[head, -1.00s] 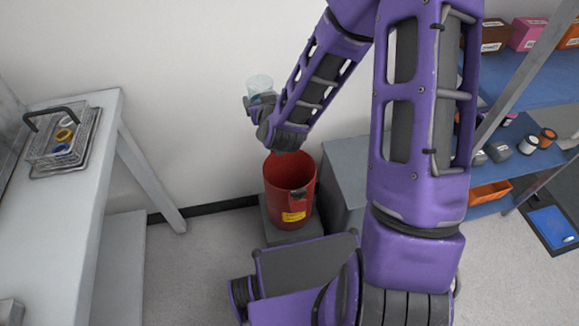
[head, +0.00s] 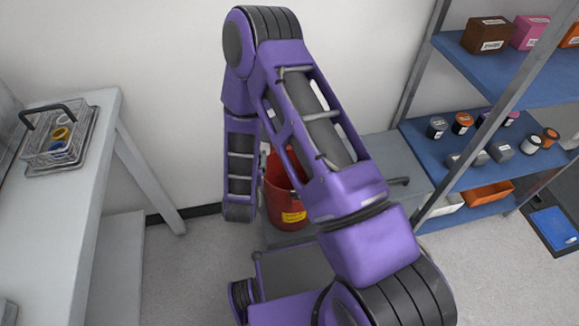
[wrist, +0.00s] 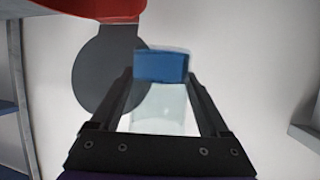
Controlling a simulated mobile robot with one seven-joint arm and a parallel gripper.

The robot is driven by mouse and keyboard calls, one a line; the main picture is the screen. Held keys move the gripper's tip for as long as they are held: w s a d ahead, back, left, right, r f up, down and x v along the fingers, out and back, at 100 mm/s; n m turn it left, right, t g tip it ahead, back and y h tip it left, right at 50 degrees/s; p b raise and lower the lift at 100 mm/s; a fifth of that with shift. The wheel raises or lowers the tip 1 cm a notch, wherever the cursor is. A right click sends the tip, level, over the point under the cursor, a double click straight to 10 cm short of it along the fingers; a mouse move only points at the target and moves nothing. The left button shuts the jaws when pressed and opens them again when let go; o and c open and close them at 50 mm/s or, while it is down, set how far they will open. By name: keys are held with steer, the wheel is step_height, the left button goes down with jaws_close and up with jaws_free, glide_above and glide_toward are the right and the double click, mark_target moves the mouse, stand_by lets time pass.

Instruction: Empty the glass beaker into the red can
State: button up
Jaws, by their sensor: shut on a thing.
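My gripper (wrist: 158,78) shows in the wrist view, its two dark fingers shut on the glass beaker (wrist: 160,108). The beaker is clear, with blue contents (wrist: 162,66) at the end toward the top of that picture. The red can (head: 287,205) stands on a grey block near the wall in the head view, partly behind my arm. Its yellow label faces the front. A red edge of the can also fills the top left of the wrist view (wrist: 85,9), apart from the beaker. My gripper and the beaker are hidden behind my arm in the head view.
A dark grey disc (wrist: 103,76) lies behind the beaker in the wrist view. A grey cabinet (head: 395,165) stands right of the can, then a blue shelf unit (head: 425,150) with jars and boxes. A bench (head: 50,215) with a wire basket (head: 60,135) is at left.

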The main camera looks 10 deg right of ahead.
steer(key=s+f+b, duration=0.1)
steer(key=s+f, duration=0.4)
steer(key=f, duration=0.2)
steer(key=shift+m+h, duration=0.3)
steer(key=shift+h, duration=0.1)
steer(key=shift+d, duration=0.1)
steer(key=shift+r, duration=0.15)
steer(key=d+r+m+g+y, duration=0.1)
steer(key=g+y, duration=0.1)
steer(key=w+d+r+m+g+y, duration=0.1)
steer(key=m+g+y, duration=0.1)
steer(key=y, duration=0.1)
steer(key=w+d+r+m+g+y, duration=0.1)
steer(key=g+y, duration=0.1)
steer(key=shift+d+m+y+p, duration=0.3)
steer(key=shift+d+m+p, duration=0.05)
steer(key=shift+m, duration=0.05)
stand_by(0.5)
steer(key=shift+f+y+p, duration=0.1)
steer(key=shift+y+p, duration=0.2)
steer(key=shift+w+r+m+g+y+p, duration=0.1)
steer(key=shift+r+m+g+y+p, duration=0.3)
steer(key=shift+p, duration=0.55)
